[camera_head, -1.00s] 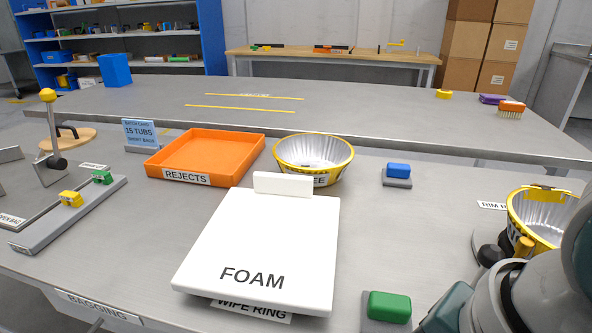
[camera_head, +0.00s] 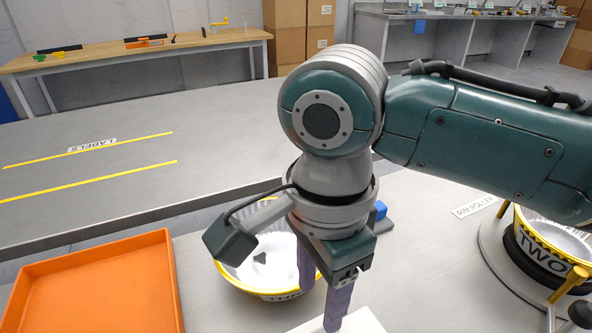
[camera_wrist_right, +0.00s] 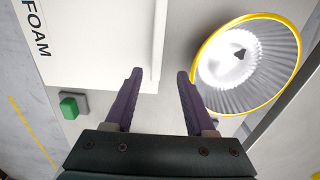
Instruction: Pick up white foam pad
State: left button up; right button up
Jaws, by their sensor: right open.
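The white foam pad, a slab labelled FOAM, shows only a corner (camera_head: 350,324) at the bottom of the head view. The right wrist view shows more of the slab (camera_wrist_right: 95,45) at upper left, with a thin upright white strip (camera_wrist_right: 159,40) along its edge. My right gripper (camera_head: 320,305) points down over that edge, open and empty. In the right wrist view its purple fingers (camera_wrist_right: 159,75) lie apart, one on each side of the strip's line. I cannot tell how far above the strip they are. My left gripper is out of view.
A yellow-rimmed silver tub (camera_head: 262,285) stands close to my right fingers, also in the right wrist view (camera_wrist_right: 215,75). An orange tray (camera_head: 95,290) is at left. Another tub (camera_head: 540,235) stands at right.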

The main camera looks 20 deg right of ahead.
aim_at(319, 323)
jog(key=f, duration=0.2)
jog(key=f+b, duration=0.1)
jog(key=f, duration=0.3)
jog(key=shift+s+b, duration=0.35)
jog(key=shift+r, duration=0.1)
jog(key=shift+c, duration=0.3)
jog(key=c, duration=0.3)
grip_shut()
